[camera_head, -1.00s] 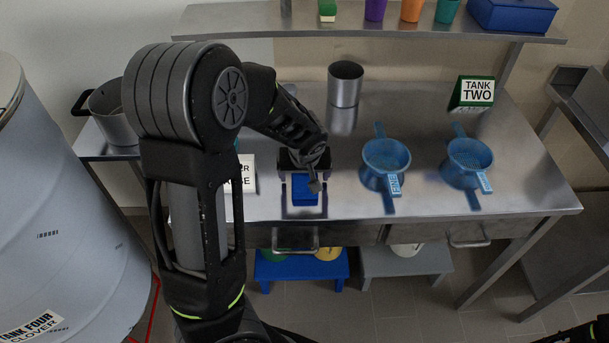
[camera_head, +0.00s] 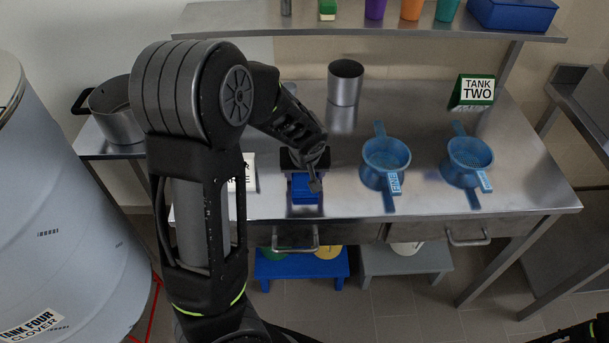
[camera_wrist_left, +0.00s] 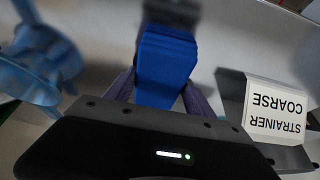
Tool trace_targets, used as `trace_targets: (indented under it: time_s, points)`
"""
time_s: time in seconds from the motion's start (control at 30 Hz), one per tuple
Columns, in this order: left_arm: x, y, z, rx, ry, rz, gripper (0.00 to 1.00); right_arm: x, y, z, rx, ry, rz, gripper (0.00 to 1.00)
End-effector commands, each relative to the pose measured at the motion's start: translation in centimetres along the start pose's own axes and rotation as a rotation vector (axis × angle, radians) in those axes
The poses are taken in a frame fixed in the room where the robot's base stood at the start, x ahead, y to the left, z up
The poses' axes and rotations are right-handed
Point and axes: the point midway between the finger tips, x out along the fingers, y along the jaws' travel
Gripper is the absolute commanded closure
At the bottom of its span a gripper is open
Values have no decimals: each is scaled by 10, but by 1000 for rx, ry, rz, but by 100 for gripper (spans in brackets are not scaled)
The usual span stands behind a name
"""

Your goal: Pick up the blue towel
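The blue towel (camera_head: 305,188) is a small folded block at the front of the steel table, left of the blue strainers. My left gripper (camera_head: 305,180) reaches down over it from behind my arm. In the left wrist view the towel (camera_wrist_left: 166,68) stands between the two purple-grey fingers (camera_wrist_left: 160,92), which press against its two sides. The gripper is shut on the towel. I cannot tell whether the towel is clear of the table.
Two blue strainers (camera_head: 386,163) (camera_head: 468,162) lie to the right. A "STRAINER COARSE" sign (camera_wrist_left: 277,112) is close to the left gripper. A steel cylinder (camera_head: 345,83) and the "TANK TWO" sign (camera_head: 477,91) stand farther back. The front right of the table (camera_head: 530,196) is clear.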

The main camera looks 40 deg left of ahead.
Motion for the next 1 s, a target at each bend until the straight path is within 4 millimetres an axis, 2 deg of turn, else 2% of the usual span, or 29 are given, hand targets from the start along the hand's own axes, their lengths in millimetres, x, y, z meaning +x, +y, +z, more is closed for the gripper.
trace_targets:
  time_s: [0.03, 0.5, 0.77, 0.87, 1.0]
  points:
    - [0, 0, 0, 0, 0, 0, 42, 0, 0, 0, 0, 0, 0, 64]
    - [0, 0, 0, 0, 0, 0, 79, 0, 0, 0, 0, 0, 0, 64]
    - [-2, 0, -2, -1, 1, 1, 79, 0, 0, 0, 0, 0, 0, 64]
    - [-10, 1, -5, -1, 3, 2, 79, 0, 0, 0, 0, 0, 0, 64]
    - [-29, 1, -13, -3, 4, 5, 79, 2, 0, 0, 0, 0, 0, 64]
